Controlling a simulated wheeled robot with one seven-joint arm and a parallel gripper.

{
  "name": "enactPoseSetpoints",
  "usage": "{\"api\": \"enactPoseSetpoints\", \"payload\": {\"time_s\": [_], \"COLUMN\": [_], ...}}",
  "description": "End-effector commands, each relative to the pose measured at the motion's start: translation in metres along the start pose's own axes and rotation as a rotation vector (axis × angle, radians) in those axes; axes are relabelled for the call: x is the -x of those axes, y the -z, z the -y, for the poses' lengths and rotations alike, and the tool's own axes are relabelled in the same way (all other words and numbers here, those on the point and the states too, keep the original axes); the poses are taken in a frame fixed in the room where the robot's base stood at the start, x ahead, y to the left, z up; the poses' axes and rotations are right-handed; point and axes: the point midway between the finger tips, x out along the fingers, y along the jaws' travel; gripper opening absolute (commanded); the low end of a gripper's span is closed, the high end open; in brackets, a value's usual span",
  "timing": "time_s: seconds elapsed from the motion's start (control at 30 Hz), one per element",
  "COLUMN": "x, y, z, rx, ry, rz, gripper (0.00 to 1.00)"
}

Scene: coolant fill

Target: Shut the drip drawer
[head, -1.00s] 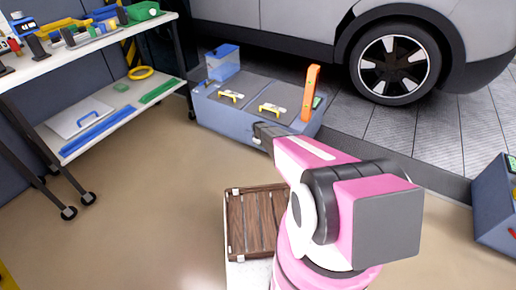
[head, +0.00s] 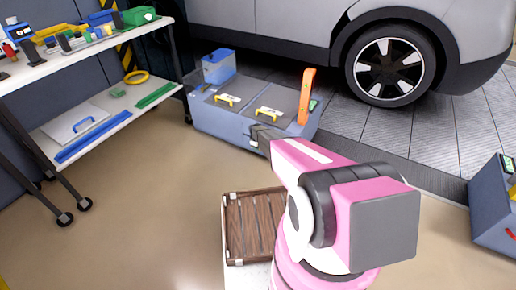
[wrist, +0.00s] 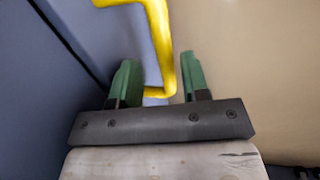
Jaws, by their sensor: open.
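The low blue-grey unit (head: 215,122) stands on the floor beside the car, with two yellow handles (head: 228,99) on its top. My gripper reaches its front right side; in the head view its fingers are hard to make out. In the wrist view my gripper (wrist: 158,70) is open, its two green fingers apart. A yellow bar handle (wrist: 160,45) runs down between them, its lower bend near the fingers. A blue-grey panel (wrist: 50,90) lies to the left. The drip drawer's front is not clearly shown, so I cannot tell how far it is out.
A clear blue container (head: 218,67) and an orange upright piece (head: 306,95) stand on the unit. A workbench (head: 90,55) with a lower shelf is at left. A brown slatted crate (head: 250,225) is near my base. Another blue-grey box (head: 495,210) is at right. Floor between is clear.

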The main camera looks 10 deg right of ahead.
Motion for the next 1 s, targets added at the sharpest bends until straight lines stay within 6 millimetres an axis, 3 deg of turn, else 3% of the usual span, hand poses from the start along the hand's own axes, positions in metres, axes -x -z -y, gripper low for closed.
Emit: {"api": "enactPoseSetpoints", "payload": {"time_s": [0.6, 1.0], "x": [0.097, 0.101], "y": [-0.001, 0.000], "z": [-0.001, -0.002], "rx": [0.000, 0.000], "ry": [-0.002, -0.002], "rz": [-0.001, 0.000], "gripper": [0.42, 0.42]}}
